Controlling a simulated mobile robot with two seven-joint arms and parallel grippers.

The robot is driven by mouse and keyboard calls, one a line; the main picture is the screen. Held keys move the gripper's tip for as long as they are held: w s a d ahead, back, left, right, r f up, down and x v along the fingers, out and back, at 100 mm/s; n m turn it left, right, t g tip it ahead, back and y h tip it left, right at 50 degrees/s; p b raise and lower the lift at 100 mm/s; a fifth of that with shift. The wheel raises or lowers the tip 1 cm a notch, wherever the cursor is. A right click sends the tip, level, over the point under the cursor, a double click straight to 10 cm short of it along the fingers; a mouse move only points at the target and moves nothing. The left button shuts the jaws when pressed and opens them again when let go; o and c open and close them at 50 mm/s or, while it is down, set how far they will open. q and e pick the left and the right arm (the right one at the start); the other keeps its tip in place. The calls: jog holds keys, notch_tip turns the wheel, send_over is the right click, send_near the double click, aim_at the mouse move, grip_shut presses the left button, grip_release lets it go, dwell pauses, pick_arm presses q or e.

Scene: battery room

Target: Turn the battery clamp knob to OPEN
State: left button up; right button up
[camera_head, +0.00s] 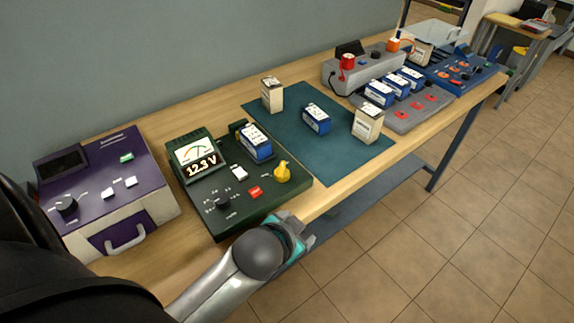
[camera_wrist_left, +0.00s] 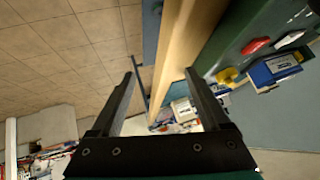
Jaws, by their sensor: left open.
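A dark green tester (camera_head: 225,222) with a dial display reading 12.3 V stands at the table's front edge. Its yellow knob (camera_head: 282,173) is at the right end of the panel, beside a blue and white battery (camera_head: 255,143) seated in the tester. I cannot read any marks around the knob. My left gripper (camera_head: 303,238) is open and empty, in front of the table edge, nearer to me than the knob and apart from it. In the left wrist view the open fingers (camera_wrist_left: 161,75) point along the table edge, with the yellow knob (camera_wrist_left: 227,76) right of them.
A purple device (camera_head: 105,190) stands left of the tester. A dark teal mat (camera_head: 345,158) to the right holds a blue battery (camera_head: 316,119) and two cream ones (camera_head: 272,95) (camera_head: 368,124). Grey and blue devices (camera_head: 405,115) (camera_head: 470,72) stand farther right. Floor in front is clear.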

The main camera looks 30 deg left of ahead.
pick_arm(q)
jog(key=w+d+r+m+t+h, duration=0.3)
jog(key=w+d+r+m+t, duration=0.15)
jog(key=w+r, duration=0.4)
jog(key=w+d+r+m+t+h, duration=0.25)
jog(key=w+r+m+t, duration=0.3)
jog(key=r, duration=0.55)
jog(key=s+d+r+m+g+h, duration=0.1)
jog(key=d+r+m+g+h, duration=0.2)
jog(key=d+m+g+h, duration=0.5)
jog(key=s+d+r+m+g+h, duration=0.2)
jog(key=d+r+m+h, duration=0.25)
jog(key=m, duration=0.75)
jog(key=m+g+y, duration=0.7)
jog(key=g+y, duration=0.1)
jog(key=y, duration=0.9)
send_over(282, 168)
notch_tip(282, 168, down, 10)
jog(key=f, duration=0.1)
notch_tip(282, 168, down, 14)
jog(key=shift+f, duration=0.1)
